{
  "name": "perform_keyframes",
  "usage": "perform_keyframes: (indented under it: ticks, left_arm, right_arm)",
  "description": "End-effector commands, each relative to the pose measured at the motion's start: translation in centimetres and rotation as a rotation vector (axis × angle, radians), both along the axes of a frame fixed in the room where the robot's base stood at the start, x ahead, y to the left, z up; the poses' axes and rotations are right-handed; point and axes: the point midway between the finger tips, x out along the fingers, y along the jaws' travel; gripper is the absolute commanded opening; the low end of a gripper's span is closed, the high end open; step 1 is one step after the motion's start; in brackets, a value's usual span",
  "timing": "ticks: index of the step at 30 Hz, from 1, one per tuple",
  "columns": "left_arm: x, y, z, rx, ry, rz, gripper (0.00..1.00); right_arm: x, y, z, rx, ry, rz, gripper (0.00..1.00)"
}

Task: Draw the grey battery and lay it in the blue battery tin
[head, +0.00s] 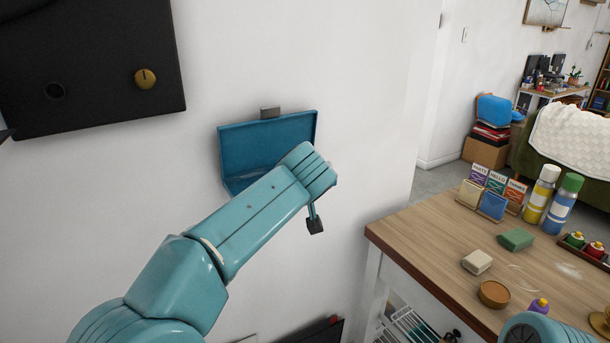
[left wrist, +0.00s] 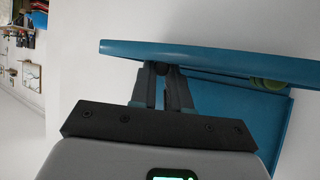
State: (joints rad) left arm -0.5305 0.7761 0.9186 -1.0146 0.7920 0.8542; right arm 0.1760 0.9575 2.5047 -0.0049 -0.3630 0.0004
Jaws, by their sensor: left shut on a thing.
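The blue battery tin (head: 236,183) is against the white wall, its lid (head: 265,145) raised with a grey tab on top. My left arm crosses in front of it, and my left gripper is hidden behind its own wrist there. In the left wrist view, which is upside down, my left gripper (left wrist: 162,72) is shut on a small dark grey end, apparently the grey battery (left wrist: 161,68), at the tin's near edge (left wrist: 200,55). Most of the battery is hidden. A greenish cylinder (left wrist: 267,85) lies inside the tin. My right gripper is out of view.
A black panel (head: 95,70) with a brass knob (head: 145,79) is on the wall at upper left. A wooden table (head: 430,245) at right holds cards, spray cans, blocks and a small round dish (head: 494,294). Bare wall lies between tin and table.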

Motion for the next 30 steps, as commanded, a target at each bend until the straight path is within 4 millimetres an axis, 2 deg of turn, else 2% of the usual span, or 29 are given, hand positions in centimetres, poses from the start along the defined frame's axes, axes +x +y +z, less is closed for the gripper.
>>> perform_keyframes:
  ticks: [2, 3, 5, 13, 17, 20, 30]
  left_arm:
    - [0.0, 0.0, 0.0, 0.0, 0.0, 0.0, 0.0]
    - [0.0, 0.0, 0.0, 0.0, 0.0, 0.0, 0.29]
    - [0.0, 0.0, 0.0, 0.0, 0.0, 0.0, 0.46]
    - [0.0, 0.0, 0.0, 0.0, 0.0, 0.0, 0.46]
    - [-0.8, -0.1, 0.4, 0.0, -0.001, -0.001, 0.46]
    - [-2.4, -0.1, 1.2, -0.001, -0.003, -0.003, 0.46]
    - [-10.2, -0.3, 5.8, -0.002, -0.003, -0.002, 0.46]
  right_arm:
    - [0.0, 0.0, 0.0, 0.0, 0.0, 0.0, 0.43]
    - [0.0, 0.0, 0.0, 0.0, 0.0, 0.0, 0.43]
    - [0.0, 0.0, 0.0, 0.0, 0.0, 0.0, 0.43]
    - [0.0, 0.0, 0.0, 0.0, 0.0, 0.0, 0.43]
    - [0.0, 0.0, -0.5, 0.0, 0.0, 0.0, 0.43]
    - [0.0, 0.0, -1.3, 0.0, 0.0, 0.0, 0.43]
    - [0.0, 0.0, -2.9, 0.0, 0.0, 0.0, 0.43]
